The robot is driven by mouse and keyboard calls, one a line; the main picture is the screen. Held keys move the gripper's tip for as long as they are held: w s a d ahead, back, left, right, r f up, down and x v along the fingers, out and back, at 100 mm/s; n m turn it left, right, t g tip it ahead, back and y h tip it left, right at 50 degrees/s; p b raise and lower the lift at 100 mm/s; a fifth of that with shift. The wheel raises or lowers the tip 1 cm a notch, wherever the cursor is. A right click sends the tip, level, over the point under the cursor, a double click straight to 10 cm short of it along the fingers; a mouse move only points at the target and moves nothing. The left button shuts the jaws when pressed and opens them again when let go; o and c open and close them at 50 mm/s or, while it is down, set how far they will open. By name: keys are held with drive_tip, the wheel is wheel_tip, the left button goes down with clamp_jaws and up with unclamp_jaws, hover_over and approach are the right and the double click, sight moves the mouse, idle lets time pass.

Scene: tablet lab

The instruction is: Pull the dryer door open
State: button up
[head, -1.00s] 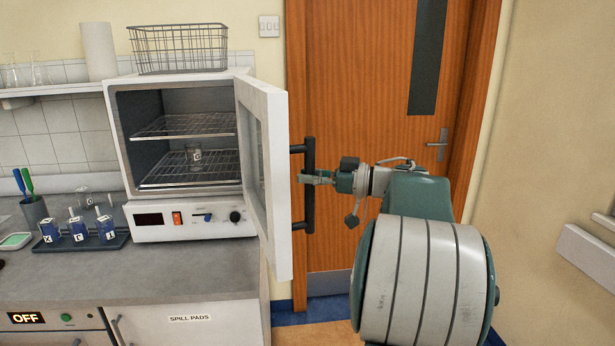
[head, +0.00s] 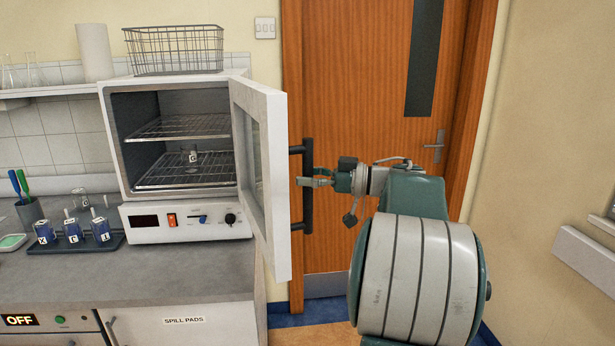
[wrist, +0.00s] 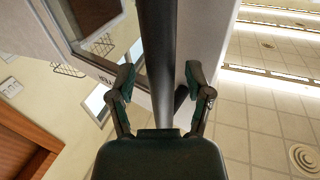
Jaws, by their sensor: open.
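The dryer (head: 185,223) is a white box on the bench with its door (head: 266,185) swung wide open toward me. Its dark vertical handle (head: 307,212) is on the door's outer face. My gripper (head: 312,180) is at the handle in the head view. In the wrist view my gripper (wrist: 158,85) has its fingers spread, one on each side of the handle bar (wrist: 157,40), with gaps showing beside the bar. Inside the dryer are two wire shelves (head: 180,127) and a small glass beaker (head: 191,156) on the lower one.
A wire basket (head: 175,50) sits on top of the dryer. A wooden room door (head: 360,90) is behind my arm. The floor right of the bench shows clear.

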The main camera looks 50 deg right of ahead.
drive_tip(key=v, duration=1.2)
drive_tip(key=shift+s+f, duration=0.1)
